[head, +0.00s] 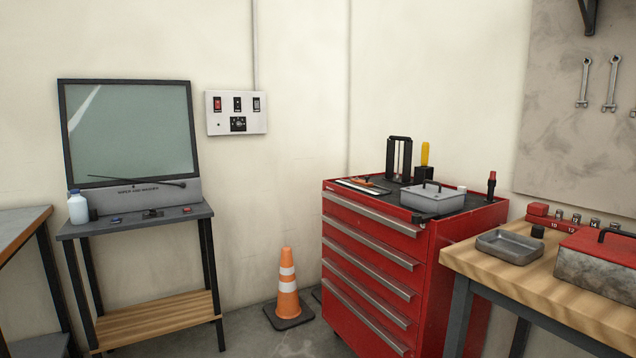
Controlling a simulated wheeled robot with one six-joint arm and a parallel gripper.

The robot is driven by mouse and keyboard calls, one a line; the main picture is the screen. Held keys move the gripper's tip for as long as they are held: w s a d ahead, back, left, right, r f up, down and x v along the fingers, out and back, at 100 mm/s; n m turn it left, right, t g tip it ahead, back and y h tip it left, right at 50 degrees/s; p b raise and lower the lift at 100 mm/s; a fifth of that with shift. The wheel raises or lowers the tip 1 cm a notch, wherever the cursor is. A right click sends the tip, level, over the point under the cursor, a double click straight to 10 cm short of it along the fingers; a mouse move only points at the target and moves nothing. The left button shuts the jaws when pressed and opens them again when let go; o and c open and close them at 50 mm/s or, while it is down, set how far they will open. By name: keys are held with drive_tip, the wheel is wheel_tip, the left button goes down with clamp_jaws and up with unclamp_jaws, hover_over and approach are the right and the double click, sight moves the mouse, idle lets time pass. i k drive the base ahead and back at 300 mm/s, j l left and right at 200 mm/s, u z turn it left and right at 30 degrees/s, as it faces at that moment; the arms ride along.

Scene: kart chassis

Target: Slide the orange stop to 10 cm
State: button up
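A pale strip that looks like a scale (357,187) lies near the left edge of the red tool cabinet's top (460,212). A small orange piece (374,184) shows beside or on it; it may be the orange stop, but it is too small to tell. I cannot read any scale marks or its position in centimetres. My gripper is not in this view.
On the cabinet stand a grey lidded box (432,196), a black upright frame (399,160) and a yellow-handled tool (424,153). A traffic cone (287,285) stands left of the cabinet. A wooden bench (540,283) stands right, close to it.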

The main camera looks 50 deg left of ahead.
sight(366, 183)
drive_tip(key=u, duration=1.45)
drive_tip(key=i, duration=0.15)
drive_tip(key=j+u, duration=0.05)
